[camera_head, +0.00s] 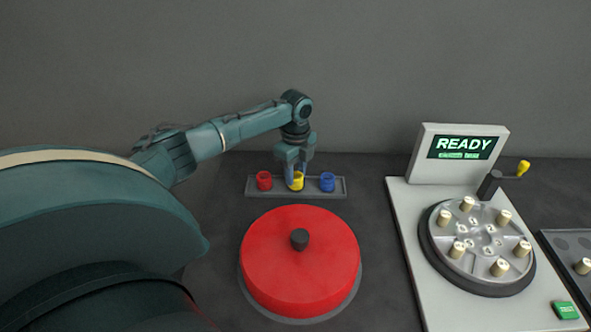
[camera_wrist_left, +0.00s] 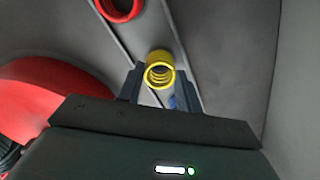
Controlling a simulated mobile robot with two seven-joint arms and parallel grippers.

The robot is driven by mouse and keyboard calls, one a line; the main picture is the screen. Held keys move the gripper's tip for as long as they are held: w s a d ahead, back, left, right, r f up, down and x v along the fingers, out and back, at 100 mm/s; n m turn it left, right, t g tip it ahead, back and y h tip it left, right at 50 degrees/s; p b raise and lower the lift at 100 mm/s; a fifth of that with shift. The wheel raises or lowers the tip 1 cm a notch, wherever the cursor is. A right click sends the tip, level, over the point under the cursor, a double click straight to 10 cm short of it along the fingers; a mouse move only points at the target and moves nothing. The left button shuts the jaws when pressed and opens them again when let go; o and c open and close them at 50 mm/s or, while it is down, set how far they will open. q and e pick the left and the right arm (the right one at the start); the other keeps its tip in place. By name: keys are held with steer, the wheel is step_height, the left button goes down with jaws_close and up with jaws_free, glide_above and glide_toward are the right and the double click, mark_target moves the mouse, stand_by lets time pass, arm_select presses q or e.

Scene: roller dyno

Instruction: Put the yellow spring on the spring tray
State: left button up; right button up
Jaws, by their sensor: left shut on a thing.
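The yellow spring (camera_head: 298,181) is at the middle of the grey spring tray (camera_head: 277,192), between the red spring (camera_head: 264,180) and the blue spring (camera_head: 327,182). My left gripper (camera_head: 293,180) points down from above and is shut on the yellow spring, partly hiding it. In the left wrist view the yellow spring (camera_wrist_left: 160,70) sits upright between the two fingers, and the red spring (camera_wrist_left: 118,8) shows at the top. I cannot tell whether the yellow spring touches the tray. My right gripper is not in view.
A red round cover with a black knob (camera_head: 300,270) stands in front of the tray. At right is a light machine with a READY screen (camera_head: 467,148), a round turntable (camera_head: 478,278) with several pale pegs, a yellow-handled crank (camera_head: 523,168) and a green button (camera_head: 565,310).

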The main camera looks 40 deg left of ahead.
mark_target(296, 176)
arm_select(q)
steer(key=shift+f, duration=0.1)
steer(key=o, duration=1)
step_height(296, 176, up, 12)
steer(key=shift+r+b, duration=0.15)
steer(key=shift+b, duration=0.6)
steer(key=shift+d, duration=0.1)
